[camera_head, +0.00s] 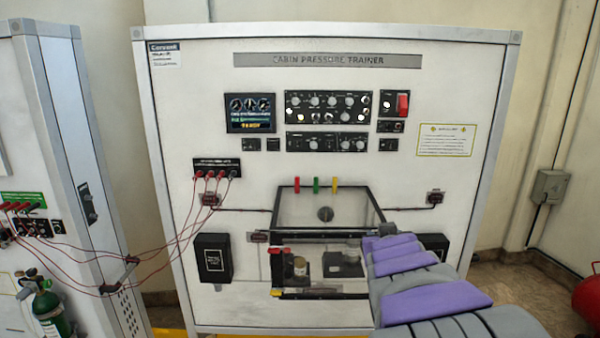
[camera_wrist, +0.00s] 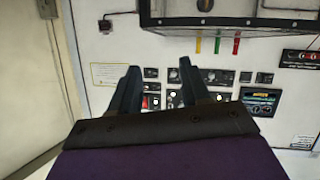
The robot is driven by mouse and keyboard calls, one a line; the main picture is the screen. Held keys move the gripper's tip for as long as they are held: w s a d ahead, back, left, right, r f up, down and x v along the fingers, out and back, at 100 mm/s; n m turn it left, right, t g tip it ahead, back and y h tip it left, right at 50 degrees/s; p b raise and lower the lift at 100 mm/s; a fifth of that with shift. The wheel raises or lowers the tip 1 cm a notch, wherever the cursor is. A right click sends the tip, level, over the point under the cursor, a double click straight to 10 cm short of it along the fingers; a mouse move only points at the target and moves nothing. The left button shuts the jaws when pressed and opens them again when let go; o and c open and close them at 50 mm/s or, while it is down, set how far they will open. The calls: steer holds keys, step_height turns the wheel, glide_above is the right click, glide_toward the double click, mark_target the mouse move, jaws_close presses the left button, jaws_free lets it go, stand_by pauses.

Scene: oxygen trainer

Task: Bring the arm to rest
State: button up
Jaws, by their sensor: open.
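My gripper (camera_wrist: 159,68) is open, with its two dark fingers apart and only the panel face showing between them. In the wrist view the panel appears upside down. In the head view my purple and grey arm (camera_head: 425,290) reaches up from the lower right in front of the cabin pressure trainer (camera_head: 440,90). I cannot make out the fingers there. The arm covers the lower right part of the panel and the right side of the open compartment (camera_head: 330,294).
A clear-fronted box (camera_head: 300,208) sits mid-panel above the compartment. Red cables (camera_head: 175,245) hang between the trainer and another cabinet (camera_head: 60,110) at left. A green cylinder (camera_head: 50,312) stands at lower left. A red tank (camera_head: 588,300) is at the right edge.

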steer(key=s+d+f+m+g+b, duration=0.1)
steer(key=s+f+g, duration=0.4)
steer(key=s+f, duration=0.45)
steer(key=s+a+f+g+y, duration=0.1)
steer(key=s+f+g, duration=0.2)
steer(key=s, duration=0.7)
steer(key=s+a+f+g+b, duration=0.1)
steer(key=s+f+g, duration=0.3)
steer(key=s, duration=0.6)
steer(key=s+a+f+n+g+y, duration=0.1)
steer(key=s+a+f+g, duration=0.2)
steer(key=s, duration=0.8)
steer(key=shift+f+g+y+b, duration=0.3)
steer(key=shift+f+b, duration=0.1)
steer(key=shift+f, duration=0.4)
steer(key=shift+w, duration=0.2)
